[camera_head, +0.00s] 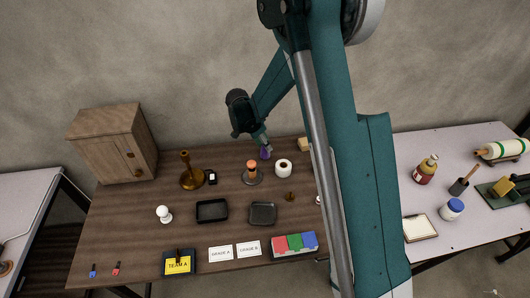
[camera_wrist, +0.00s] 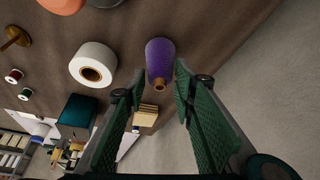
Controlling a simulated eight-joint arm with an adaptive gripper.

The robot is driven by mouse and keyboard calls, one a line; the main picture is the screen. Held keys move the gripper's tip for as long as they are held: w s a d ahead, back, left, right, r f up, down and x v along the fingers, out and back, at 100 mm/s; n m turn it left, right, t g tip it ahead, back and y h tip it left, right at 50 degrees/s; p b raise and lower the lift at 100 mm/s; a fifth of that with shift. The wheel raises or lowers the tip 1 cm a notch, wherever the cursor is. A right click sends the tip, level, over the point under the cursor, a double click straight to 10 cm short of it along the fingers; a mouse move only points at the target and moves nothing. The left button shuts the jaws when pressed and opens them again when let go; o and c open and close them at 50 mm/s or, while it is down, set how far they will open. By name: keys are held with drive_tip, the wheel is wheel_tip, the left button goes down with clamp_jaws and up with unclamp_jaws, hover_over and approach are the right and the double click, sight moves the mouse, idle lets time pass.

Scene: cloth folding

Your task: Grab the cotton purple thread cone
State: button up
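The purple thread cone (camera_wrist: 160,58) stands on the brown wooden table (camera_wrist: 135,20) in the wrist view, just beyond my gripper's fingertips. Its narrow tan end (camera_wrist: 159,84) points towards the camera. In the head view the purple cone (camera_head: 265,153) shows near the table's back edge, right by my gripper (camera_head: 267,146). My gripper (camera_wrist: 157,84) is open in the wrist view, with its two green textured fingers spread apart. The cone lies in line with the gap between the fingertips, and I see no finger closed on it.
A white roll (camera_head: 283,168) stands close beside the purple cone, and an orange-topped spool stand (camera_head: 251,172) is to the left. A stack of tan blocks (camera_head: 305,145) sits to the right. Black trays (camera_head: 212,211) and cards lie nearer the front. A wooden cabinet (camera_head: 110,145) stands at the left.

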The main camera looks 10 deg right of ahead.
drive_tip(key=c, duration=0.7)
drive_tip(key=shift+r, duration=0.1)
drive_tip(key=shift+r+p, duration=0.35)
drive_tip(key=shift+r, duration=4.55)
